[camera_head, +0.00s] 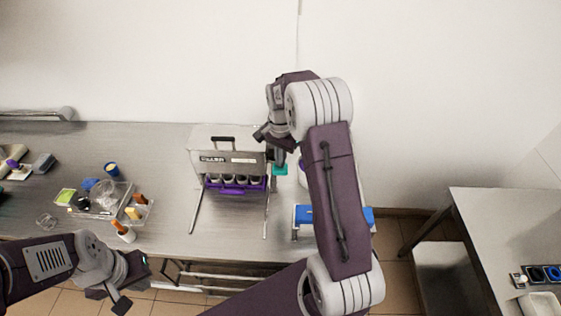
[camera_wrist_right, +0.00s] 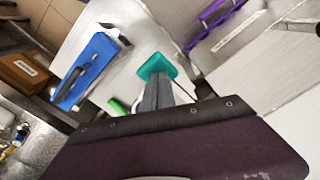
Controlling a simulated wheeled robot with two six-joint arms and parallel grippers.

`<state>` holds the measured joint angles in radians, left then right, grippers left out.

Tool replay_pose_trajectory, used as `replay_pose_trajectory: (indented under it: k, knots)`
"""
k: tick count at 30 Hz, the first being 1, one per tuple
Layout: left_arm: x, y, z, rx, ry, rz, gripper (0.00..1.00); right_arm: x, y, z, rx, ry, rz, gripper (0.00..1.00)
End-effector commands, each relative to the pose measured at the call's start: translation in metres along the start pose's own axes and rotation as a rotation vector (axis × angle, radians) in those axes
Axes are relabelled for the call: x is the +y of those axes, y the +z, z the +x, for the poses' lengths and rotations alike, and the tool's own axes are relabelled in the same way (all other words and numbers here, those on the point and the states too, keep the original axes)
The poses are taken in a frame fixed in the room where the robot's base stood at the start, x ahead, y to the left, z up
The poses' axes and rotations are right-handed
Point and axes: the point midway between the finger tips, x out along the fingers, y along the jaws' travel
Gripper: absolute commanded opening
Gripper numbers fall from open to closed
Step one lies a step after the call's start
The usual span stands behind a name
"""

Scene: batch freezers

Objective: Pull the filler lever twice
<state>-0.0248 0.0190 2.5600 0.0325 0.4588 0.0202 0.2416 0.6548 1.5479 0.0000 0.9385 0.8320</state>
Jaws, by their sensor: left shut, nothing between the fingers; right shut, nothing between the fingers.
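The filler (camera_head: 229,160) is a white box with a black top handle and a lettered front label, standing on the steel table. A teal piece (camera_head: 280,170) at its right side looks like the lever's handle. It also shows in the wrist view (camera_wrist_right: 156,65), just past my right fingertips. My right gripper (camera_head: 273,138) is shut and empty, pointing down beside the filler's right side. I cannot tell whether it touches the teal piece. My left gripper (camera_head: 122,284) is shut and empty at the table's front edge, far from the filler.
A purple tray (camera_head: 236,188) sits under the filler's front, between two metal legs. A blue-topped box (camera_head: 304,214) stands right of it, partly behind my right arm. Clear bins (camera_head: 100,205) with small items are at the left. A second table (camera_head: 500,215) is at the right.

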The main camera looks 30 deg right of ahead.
Motion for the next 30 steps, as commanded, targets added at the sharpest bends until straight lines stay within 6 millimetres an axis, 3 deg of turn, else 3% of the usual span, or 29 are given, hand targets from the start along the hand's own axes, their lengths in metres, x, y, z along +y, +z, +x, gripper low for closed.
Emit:
replay_pose_trajectory:
  k: [30]
  knots:
    - [-0.001, 0.003, 0.033, 0.000, 0.000, 0.000, 0.00, 0.000, 0.000, 0.053, 0.000, 0.001, 0.000, 0.00]
